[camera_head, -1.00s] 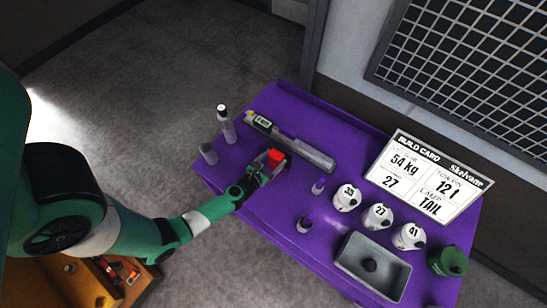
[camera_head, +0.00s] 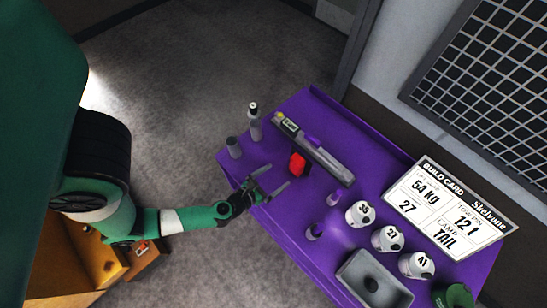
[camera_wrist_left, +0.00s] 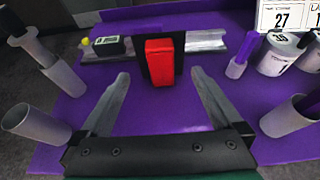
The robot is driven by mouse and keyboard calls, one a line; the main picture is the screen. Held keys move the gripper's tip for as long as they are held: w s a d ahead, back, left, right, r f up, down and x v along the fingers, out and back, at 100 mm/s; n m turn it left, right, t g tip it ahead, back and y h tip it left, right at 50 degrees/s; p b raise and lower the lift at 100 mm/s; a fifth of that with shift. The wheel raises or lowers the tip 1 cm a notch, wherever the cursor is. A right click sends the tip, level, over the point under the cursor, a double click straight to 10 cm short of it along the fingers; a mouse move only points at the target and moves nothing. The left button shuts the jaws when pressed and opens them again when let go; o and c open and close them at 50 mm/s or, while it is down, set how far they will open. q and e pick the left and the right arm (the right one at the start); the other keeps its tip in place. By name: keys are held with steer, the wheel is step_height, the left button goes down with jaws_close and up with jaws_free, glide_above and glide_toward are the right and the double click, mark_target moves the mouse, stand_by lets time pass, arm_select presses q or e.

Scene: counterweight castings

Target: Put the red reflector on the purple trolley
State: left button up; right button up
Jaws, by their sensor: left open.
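The red reflector (camera_head: 298,163) stands upright on the purple trolley (camera_head: 262,160), in front of a grey rail. In the left wrist view the red reflector (camera_wrist_left: 160,61) shows with a dark backing behind it, beyond my fingertips. My left gripper (camera_head: 271,184) is open and empty, just in front of the reflector and apart from it. In the left wrist view its two fingers (camera_wrist_left: 160,80) are spread wide with bare purple surface between them. My right gripper is not in view.
A grey rail (camera_head: 325,162) lies behind the reflector. Grey cylinders (camera_head: 234,147) stand at the left, small cups (camera_head: 315,231) at the right. Numbered white pots (camera_head: 386,239), a grey tray (camera_head: 373,280), a green pot (camera_head: 455,297) and a build card (camera_head: 447,208) are further right.

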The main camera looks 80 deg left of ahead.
arm_select(q)
steer(key=shift+s+d+r, duration=0.15)
steer(key=shift+s+d, duration=0.05)
steer(key=shift+s, duration=0.1)
steer(key=w+d+r+m+t+h, duration=0.25)
steer(key=w+r+m, duration=0.25)
steer(key=w+r, duration=0.3)
steer(key=w+d+r+m+t+h, duration=0.1)
steer(key=w+d+r+m+t, duration=0.3)
steer(key=r, duration=0.6)
steer(key=w+d+r+m+t+h, duration=0.2)
steer(key=w+r+m+t, duration=0.25)
steer(key=w+r, duration=0.4)
steer(key=w+d+r+m+t+h, duration=0.1)
steer(key=d+r+m+h, duration=0.3)
steer(key=r+m, duration=0.5)
steer(key=w+d+r+m+t+h, duration=0.1)
steer(key=d+r+m+h, duration=0.2)
steer(key=r+m, duration=0.5)
steer(key=s+r+m+t+y, duration=0.1)
steer(key=r+m, duration=0.3)
steer(key=r, duration=0.5)
steer(key=s+r+m+t+y, duration=0.1)
steer(key=s+r+m, duration=0.2)
steer(key=r, duration=0.6)
steer(key=s+a+r+m+t+y, duration=0.1)
steer(key=s+r+m, duration=0.2)
steer(key=r+m, duration=0.3)
step_height(320, 180, up, 3)
steer(key=shift+r, duration=0.1)
